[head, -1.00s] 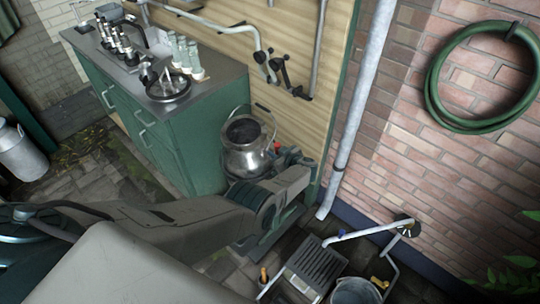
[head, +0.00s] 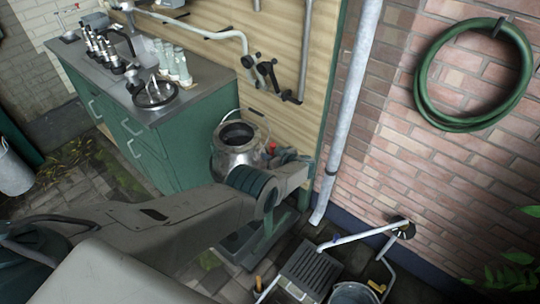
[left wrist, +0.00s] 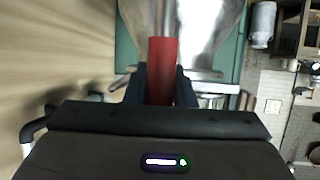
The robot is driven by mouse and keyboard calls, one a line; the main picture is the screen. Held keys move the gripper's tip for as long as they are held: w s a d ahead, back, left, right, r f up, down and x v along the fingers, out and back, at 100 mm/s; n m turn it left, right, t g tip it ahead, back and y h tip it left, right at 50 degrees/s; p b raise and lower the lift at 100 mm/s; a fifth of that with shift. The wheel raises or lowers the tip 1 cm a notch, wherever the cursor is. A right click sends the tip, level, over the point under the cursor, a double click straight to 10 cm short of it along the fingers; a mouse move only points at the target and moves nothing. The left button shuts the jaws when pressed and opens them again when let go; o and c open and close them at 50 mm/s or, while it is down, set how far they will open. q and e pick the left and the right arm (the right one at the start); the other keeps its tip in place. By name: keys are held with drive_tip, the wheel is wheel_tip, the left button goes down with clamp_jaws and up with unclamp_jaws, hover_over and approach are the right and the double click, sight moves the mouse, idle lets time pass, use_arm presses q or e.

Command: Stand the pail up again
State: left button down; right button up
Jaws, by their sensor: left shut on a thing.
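The pail (head: 236,155) is a shiny steel vessel with a dark open mouth and a thin wire handle raised over it. In the head view its mouth faces up; my left arm hides its base, so I cannot tell whether it stands flat. My left gripper (left wrist: 162,85) is at the pail's right side, partly hidden by its own wrist in the head view. Its fingers are shut on a red grip (left wrist: 162,62), with a metal rod leading from it along the pail, whose bright steel (left wrist: 205,30) fills the upper middle. My right gripper is not in view.
A green cabinet (head: 190,135) with bottles and metal fittings on top stands left of the pail. A wooden panel with pipes is behind. A white downpipe (head: 345,120), brick wall and hose (head: 425,90) are to the right. A grey bucket (head: 352,292) stands by a floor grate (head: 308,270).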

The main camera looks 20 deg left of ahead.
use_arm(q)
drive_tip(key=shift+w, duration=0.1)
drive_tip(key=c, duration=1.3)
unclamp_jaws()
drive_tip(key=shift+o, duration=0.3)
drive_tip(key=shift+w+f, duration=0.1)
drive_tip(key=shift+w, duration=0.05)
drive_tip(key=shift+s+d+r+p, duration=0.25)
drive_tip(key=shift+d+r+p, duration=0.05)
drive_tip(key=shift+d+p, duration=0.1)
drive_tip(key=p+v, duration=0.6)
drive_tip(key=v, duration=0.3)
drive_tip(key=shift+d, duration=0.4)
drive_tip(key=shift+s, duration=0.1)
